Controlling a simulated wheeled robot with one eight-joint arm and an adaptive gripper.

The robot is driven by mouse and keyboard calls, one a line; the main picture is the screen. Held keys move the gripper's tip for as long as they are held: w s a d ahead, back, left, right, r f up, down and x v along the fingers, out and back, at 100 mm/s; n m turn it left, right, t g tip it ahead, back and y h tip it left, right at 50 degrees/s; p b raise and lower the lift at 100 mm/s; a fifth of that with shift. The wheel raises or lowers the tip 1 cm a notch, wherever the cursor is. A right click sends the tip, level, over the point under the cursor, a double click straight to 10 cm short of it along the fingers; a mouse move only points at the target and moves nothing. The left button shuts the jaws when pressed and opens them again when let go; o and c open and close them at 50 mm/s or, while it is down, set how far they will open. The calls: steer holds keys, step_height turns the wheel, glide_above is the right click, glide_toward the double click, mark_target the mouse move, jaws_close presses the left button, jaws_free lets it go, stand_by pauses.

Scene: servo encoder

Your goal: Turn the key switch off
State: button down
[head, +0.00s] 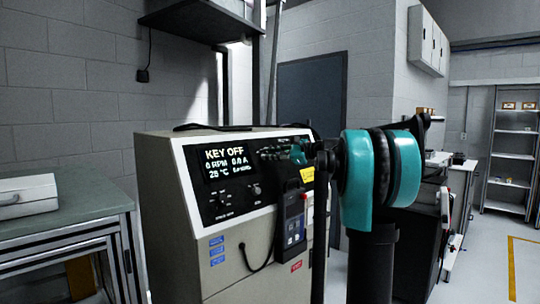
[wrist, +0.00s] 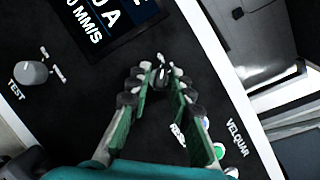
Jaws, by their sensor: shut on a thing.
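My gripper (wrist: 160,90) points at the black panel in the wrist view. Its green-padded fingers converge on the small key switch (wrist: 161,72) and are shut on it. Only a small dark and light part of the key shows between the fingertips, so its exact angle is hard to tell. In the head view my gripper (head: 300,153) is at the right part of the panel, and my teal arm stands in front. The key is hidden there. The display (head: 227,160) reads KEY OFF, with 0 RPM and 0.0 A.
The beige cabinet (head: 165,200) carries the panel. A grey TEST knob (wrist: 32,74) lies left of my fingers, and small green and white parts (wrist: 218,150) lie close on the right. A handheld device (head: 294,220) hangs on the cabinet front. A green-topped bench (head: 65,215) stands left.

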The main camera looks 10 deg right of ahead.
steer(key=c, duration=1.6)
jaws_free()
steer(key=v, duration=1.2)
